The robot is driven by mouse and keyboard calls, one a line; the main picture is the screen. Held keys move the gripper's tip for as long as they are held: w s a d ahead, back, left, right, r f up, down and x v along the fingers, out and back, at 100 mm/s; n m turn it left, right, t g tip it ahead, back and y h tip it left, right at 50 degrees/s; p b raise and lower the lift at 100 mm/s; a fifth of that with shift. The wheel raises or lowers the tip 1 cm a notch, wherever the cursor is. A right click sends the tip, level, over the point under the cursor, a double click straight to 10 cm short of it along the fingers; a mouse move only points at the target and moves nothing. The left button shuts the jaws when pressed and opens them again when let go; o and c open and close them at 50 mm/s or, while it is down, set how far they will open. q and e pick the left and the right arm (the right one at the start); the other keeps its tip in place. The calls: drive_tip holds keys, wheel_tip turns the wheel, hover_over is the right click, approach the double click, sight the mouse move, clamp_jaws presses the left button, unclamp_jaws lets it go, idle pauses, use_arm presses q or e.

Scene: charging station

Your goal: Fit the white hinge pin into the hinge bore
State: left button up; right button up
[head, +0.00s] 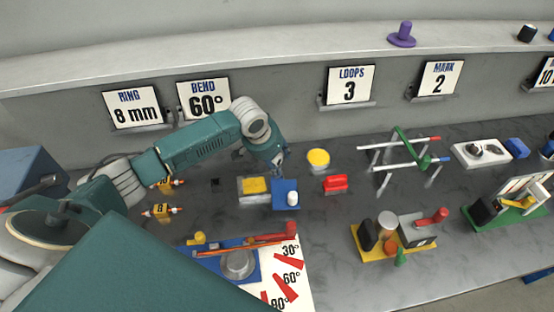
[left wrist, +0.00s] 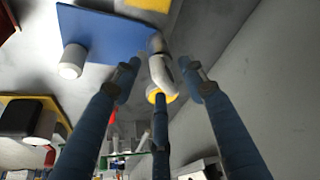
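A short white cylinder, which looks like the white hinge pin (head: 292,198), stands upright on a blue plate (head: 280,186). A grey block with a yellow top (head: 255,185) adjoins the plate on the left. In the left wrist view the white pin (left wrist: 72,62) and blue plate (left wrist: 105,35) show at upper left, outside my fingers. My left gripper (head: 281,163) is just behind the plate, pointing down, its fingers (left wrist: 160,70) spread. I cannot make out the hinge bore. My right gripper is not in view.
A yellow disc (head: 318,157) and a red block (head: 335,183) lie right of the plate. A green-and-white rack (head: 405,158) stands farther right. An angle dial sheet (head: 285,270) and a yellow-based fixture (head: 395,245) are nearer. Sign cards line the back wall.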

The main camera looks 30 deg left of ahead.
use_arm(q)
drive_tip(key=shift+r, duration=0.1)
drive_tip(key=v, duration=1.2)
